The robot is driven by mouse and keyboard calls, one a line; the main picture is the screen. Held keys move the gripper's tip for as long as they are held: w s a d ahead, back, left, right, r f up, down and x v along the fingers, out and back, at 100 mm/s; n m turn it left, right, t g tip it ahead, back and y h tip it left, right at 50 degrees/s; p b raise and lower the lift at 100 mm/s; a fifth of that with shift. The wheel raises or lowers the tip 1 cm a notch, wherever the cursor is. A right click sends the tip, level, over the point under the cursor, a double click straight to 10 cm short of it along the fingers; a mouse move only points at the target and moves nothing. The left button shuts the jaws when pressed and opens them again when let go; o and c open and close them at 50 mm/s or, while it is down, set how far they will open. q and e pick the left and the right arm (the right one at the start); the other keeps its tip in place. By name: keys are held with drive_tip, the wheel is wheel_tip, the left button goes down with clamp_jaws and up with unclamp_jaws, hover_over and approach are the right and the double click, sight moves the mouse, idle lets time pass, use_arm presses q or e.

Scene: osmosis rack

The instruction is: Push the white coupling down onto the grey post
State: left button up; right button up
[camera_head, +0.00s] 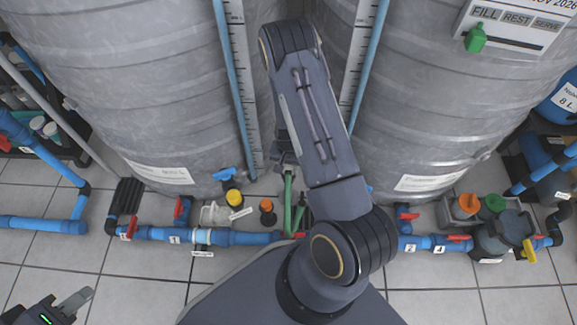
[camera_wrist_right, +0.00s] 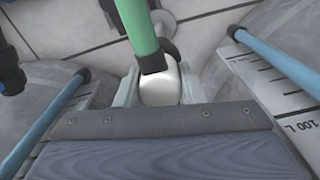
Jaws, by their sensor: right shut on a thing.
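In the right wrist view, my right gripper (camera_wrist_right: 165,92) is shut on a rounded white piece, which looks like the white coupling (camera_wrist_right: 161,85). A green pipe (camera_wrist_right: 138,25) with a black end (camera_wrist_right: 153,62) stands right by the white piece, overlapping it in the picture. In the head view my right gripper (camera_head: 286,168) is small and partly hidden by my arm, above green pipes (camera_head: 288,203). I cannot make out the grey post in either view. My left gripper (camera_head: 66,306) is at the lower left corner, partly cut off, away from the pipes.
Two large grey tanks (camera_head: 130,90) (camera_head: 440,100) stand behind, with blue tubes and scales between them. Blue pipes (camera_head: 160,234) with red-handled valves run along the floor. A yellow-capped bottle (camera_head: 234,198) and an orange-capped one (camera_head: 267,208) stand near the green pipes. Tiled floor is open at front left.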

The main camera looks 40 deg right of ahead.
drive_tip(key=shift+f+b, duration=0.35)
drive_tip(key=shift+f, duration=0.1)
drive_tip(key=o, duration=1)
wheel_tip(320, 180, up, 8)
drive_tip(key=p, duration=0.3)
drive_tip(key=shift+p, duration=0.4)
